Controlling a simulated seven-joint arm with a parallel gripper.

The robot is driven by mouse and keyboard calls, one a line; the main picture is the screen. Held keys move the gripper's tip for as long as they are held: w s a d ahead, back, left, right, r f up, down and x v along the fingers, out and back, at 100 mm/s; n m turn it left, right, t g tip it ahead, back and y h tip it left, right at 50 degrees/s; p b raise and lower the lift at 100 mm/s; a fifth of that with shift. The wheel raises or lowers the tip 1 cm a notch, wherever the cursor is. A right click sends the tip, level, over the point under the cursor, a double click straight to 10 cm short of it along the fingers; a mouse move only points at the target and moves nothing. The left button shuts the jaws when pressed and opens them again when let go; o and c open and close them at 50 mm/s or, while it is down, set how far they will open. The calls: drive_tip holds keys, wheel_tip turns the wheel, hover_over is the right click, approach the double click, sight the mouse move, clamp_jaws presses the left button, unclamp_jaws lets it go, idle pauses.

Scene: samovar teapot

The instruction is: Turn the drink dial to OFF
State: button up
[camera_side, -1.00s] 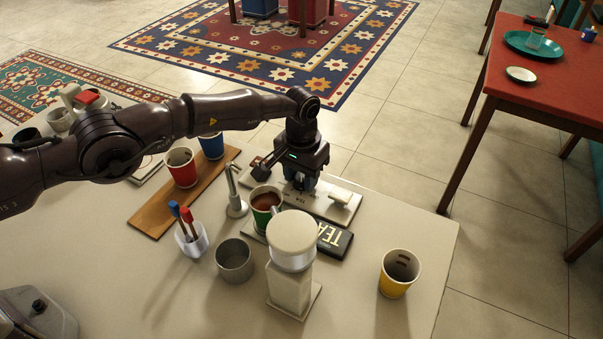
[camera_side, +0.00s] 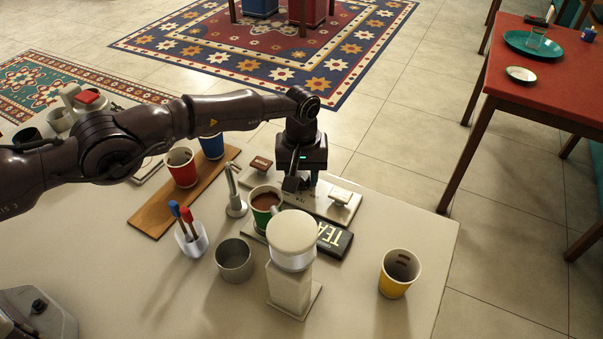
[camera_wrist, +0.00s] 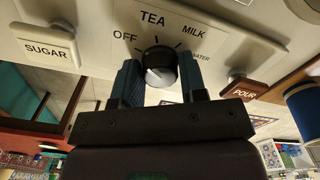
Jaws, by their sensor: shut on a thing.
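The drink dial (camera_wrist: 160,68) is a dark round knob with a pale face on the panel (camera_wrist: 95,45). The wrist view shows the labels OFF, TEA, MILK and WATER around it. OFF is at its upper left and TEA is above it. I cannot clearly tell which label its pointer faces. My gripper (camera_wrist: 160,74) has one blue finger on each side of the dial and is shut on it. In the side view my gripper (camera_side: 302,186) points down at the panel (camera_side: 318,206), and its fingers and the dial are mostly hidden.
A green cup of brown drink (camera_side: 265,200) stands close to the gripper, beside a pale-topped canister (camera_side: 291,240). The SUGAR lever (camera_wrist: 46,45) and brown POUR lever (camera_wrist: 243,88) flank the dial. A yellow cup (camera_side: 399,274) stands at the right with clear tabletop around it.

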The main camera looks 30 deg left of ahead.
sight(301, 176)
drive_tip(key=shift+n, duration=1.6)
drive_tip(key=o, duration=0.9)
drive_tip(key=shift+r, duration=0.1)
wheel_tip(301, 176, up, 13)
drive_tip(key=shift+f, duration=0.1)
